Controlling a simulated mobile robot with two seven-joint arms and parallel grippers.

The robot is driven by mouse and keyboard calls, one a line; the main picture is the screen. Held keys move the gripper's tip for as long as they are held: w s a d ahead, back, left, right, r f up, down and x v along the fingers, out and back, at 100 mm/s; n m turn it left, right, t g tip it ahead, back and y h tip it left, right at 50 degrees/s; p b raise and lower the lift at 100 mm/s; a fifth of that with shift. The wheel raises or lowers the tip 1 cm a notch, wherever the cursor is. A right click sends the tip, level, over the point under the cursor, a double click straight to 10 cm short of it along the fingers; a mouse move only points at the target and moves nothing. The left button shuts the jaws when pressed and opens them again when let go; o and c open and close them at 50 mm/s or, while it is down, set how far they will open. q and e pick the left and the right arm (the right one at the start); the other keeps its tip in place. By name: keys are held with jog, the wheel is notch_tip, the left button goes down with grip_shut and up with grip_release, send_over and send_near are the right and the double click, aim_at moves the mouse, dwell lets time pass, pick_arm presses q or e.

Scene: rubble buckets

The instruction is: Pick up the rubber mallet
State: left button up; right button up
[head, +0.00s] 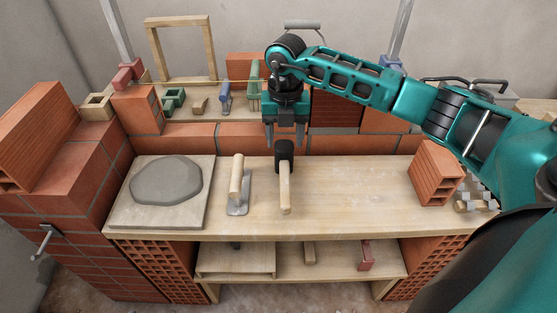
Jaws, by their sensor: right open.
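The rubber mallet (285,191) lies on the wooden bench top, with its black head toward the back and its pale wooden handle toward the front edge. My right gripper (285,140) points down just above and behind the mallet head, with its fingers spread apart. It is open and holds nothing. I cannot tell the exact height between the fingertips and the head. My left gripper is not in view.
A trowel (238,187) lies just left of the mallet. A board (120,211) with a grey mortar patch (167,180) is at the left. A hollow brick (436,172) stands at the right. The bench top (350,195) between mallet and brick is clear. A low brick wall (340,145) runs behind.

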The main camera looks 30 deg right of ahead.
aim_at(285, 165)
notch_tip(285, 165, down, 5)
jog(key=shift+b, duration=0.45)
notch_tip(285, 165, down, 5)
jog(key=shift+f+b, duration=0.15)
jog(key=shift+b, duration=0.7)
jog(key=shift+c, duration=0.5)
grip_shut()
